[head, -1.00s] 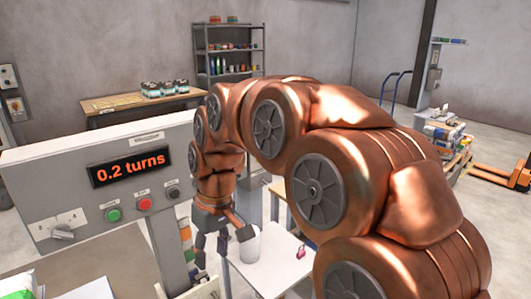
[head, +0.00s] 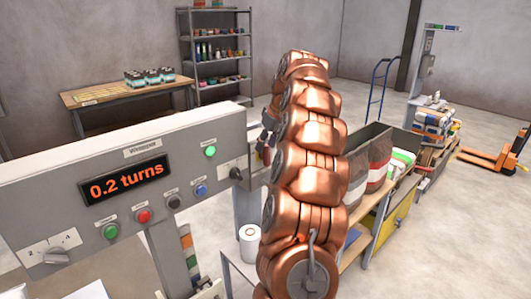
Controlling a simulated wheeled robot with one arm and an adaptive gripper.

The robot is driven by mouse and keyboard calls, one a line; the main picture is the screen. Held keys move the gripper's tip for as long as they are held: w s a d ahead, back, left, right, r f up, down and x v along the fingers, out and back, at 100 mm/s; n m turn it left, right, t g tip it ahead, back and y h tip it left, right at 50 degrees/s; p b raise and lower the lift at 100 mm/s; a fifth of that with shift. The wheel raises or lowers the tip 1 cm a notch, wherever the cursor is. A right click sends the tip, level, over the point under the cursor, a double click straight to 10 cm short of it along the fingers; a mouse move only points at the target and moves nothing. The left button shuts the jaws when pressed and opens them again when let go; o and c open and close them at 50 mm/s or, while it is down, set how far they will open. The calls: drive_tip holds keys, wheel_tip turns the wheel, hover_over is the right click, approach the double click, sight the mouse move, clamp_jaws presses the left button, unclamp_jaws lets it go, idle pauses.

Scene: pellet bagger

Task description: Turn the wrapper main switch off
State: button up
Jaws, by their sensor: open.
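The wrapper's grey control panel (head: 60,190) fills the left of the head view, its display reading 0.2 turns. At its right end is a switch with a black knob (head: 236,173) on a light plate; its exact setting is too small to read. A green lamp (head: 210,151) above it is lit. A rotary selector (head: 57,256) sits at the panel's lower left. My gripper (head: 266,148) is mostly hidden behind my copper arm; dark parts show just right of the panel's end, apart from the switch. It appears empty.
Green (head: 111,231), red (head: 143,215), black (head: 174,202) and blue (head: 201,190) buttons line the panel. A white roll (head: 250,243) stands below on a table. A bench with bags (head: 368,165) is right of my arm.

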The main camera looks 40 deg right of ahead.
sight(269, 154)
drive_tip(key=shift+w+d+f+p, duration=0.5)
drive_tip(key=shift+d+f, duration=0.1)
drive_tip(key=shift+f, duration=0.6)
drive_tip(key=shift+w+d+f+p, duration=0.45)
drive_tip(key=shift+d+f, duration=0.15)
drive_tip(key=shift+f, duration=0.65)
drive_tip(key=shift+w+d+f+p, duration=0.5)
drive_tip(key=shift+d+f, duration=0.1)
drive_tip(key=shift+f, duration=0.6)
clamp_jaws()
drive_tip(key=shift+r, duration=0.1)
